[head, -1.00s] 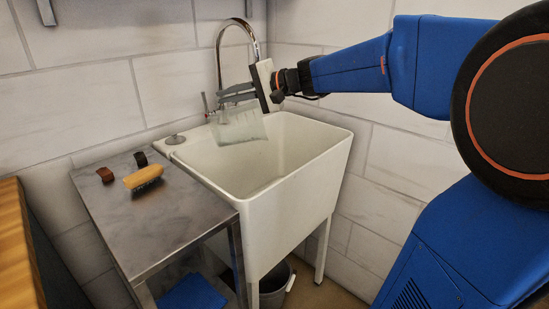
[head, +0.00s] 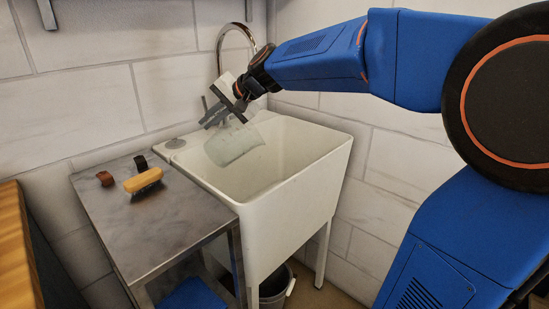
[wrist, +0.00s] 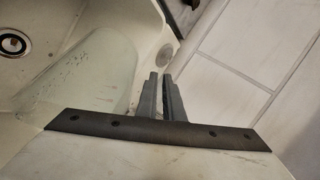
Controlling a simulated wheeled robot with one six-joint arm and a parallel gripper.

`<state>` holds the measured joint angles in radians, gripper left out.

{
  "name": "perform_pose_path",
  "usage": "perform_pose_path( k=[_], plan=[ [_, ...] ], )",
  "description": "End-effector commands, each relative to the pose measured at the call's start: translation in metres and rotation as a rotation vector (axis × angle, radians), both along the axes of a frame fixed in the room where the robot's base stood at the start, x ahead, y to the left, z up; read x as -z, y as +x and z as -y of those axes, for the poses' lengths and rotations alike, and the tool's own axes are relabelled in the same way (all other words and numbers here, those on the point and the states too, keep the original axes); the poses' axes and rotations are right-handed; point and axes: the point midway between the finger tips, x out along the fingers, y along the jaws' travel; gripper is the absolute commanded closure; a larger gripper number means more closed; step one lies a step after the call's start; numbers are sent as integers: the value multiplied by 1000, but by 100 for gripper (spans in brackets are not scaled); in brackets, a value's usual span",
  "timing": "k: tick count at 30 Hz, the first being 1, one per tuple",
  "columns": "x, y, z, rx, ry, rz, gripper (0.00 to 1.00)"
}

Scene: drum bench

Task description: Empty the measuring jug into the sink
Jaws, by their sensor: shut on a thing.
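The measuring jug (head: 233,146) is clear and hard to make out against the white sink (head: 290,150). It is over the back left part of the basin, tilted. In the wrist view the jug (wrist: 95,78) shows as a see-through wall left of the fingers. My gripper (head: 215,113) is shut on the jug, and its grey fingers (wrist: 160,92) stand close together in the wrist view. The sink's drain (wrist: 14,43) shows at the upper left there. I cannot tell whether any liquid is in the jug.
A curved chrome tap (head: 221,45) stands behind my gripper, close to it. A bucket (head: 272,285) stands under the sink.

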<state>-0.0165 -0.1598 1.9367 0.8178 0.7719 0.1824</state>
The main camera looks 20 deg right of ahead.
Motion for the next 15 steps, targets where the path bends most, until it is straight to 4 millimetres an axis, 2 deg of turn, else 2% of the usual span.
perform_pose_path(
  k=[15],
  plan=[
    [34, 6, -17, -3, -195, -68, 100]
  ],
)
